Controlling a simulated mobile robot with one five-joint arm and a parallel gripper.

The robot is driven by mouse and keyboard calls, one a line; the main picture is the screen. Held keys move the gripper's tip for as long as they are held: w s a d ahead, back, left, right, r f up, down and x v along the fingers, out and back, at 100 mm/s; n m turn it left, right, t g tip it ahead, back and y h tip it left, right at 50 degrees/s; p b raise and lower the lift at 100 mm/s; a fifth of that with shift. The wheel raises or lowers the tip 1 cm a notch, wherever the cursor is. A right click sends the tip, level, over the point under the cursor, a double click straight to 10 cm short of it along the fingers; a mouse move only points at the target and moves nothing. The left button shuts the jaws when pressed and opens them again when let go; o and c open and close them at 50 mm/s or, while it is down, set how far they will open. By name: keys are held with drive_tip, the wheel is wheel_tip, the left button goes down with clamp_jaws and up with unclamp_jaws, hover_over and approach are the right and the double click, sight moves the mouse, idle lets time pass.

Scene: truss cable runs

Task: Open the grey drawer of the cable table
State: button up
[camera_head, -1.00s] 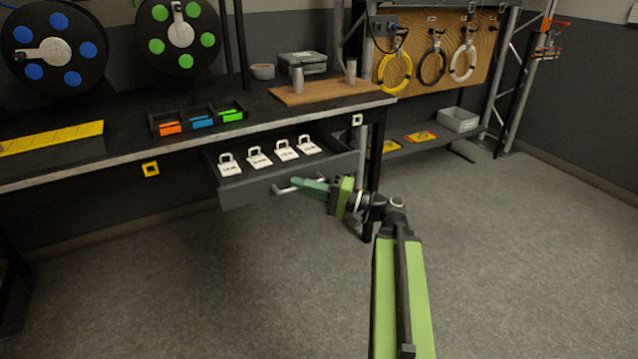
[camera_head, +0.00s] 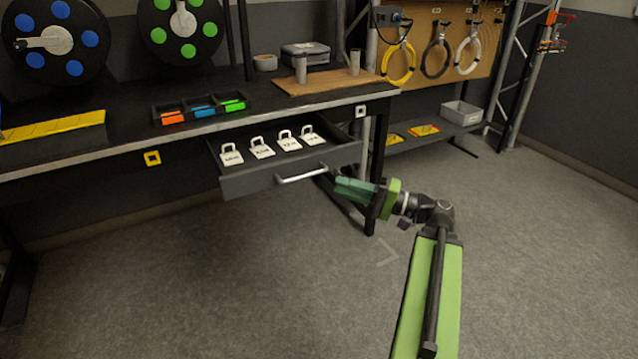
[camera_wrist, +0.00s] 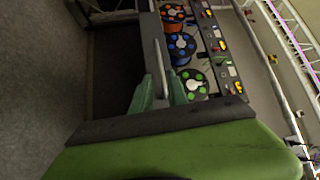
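The grey drawer (camera_head: 275,178) under the cable table (camera_head: 225,125) stands pulled out, and several white labelled tags (camera_head: 262,148) show inside it. Its pale bar handle (camera_head: 302,175) is on the front face.
A tray of coloured pieces (camera_head: 202,110), a wooden board (camera_head: 325,80) and cable reels (camera_head: 55,42) are on the tabletop. The table leg (camera_head: 378,165) stands just behind my gripper. A low shelf with a grey bin (camera_head: 461,113) is at right. The floor in front is clear.

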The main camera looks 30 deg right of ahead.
drive_tip(key=r+v, duration=0.1)
drive_tip(key=v, duration=0.5)
drive_tip(key=shift+s+d+f+b, duration=0.25)
drive_tip(key=shift+f+b, duration=0.1)
drive_tip(key=shift+f, duration=0.2)
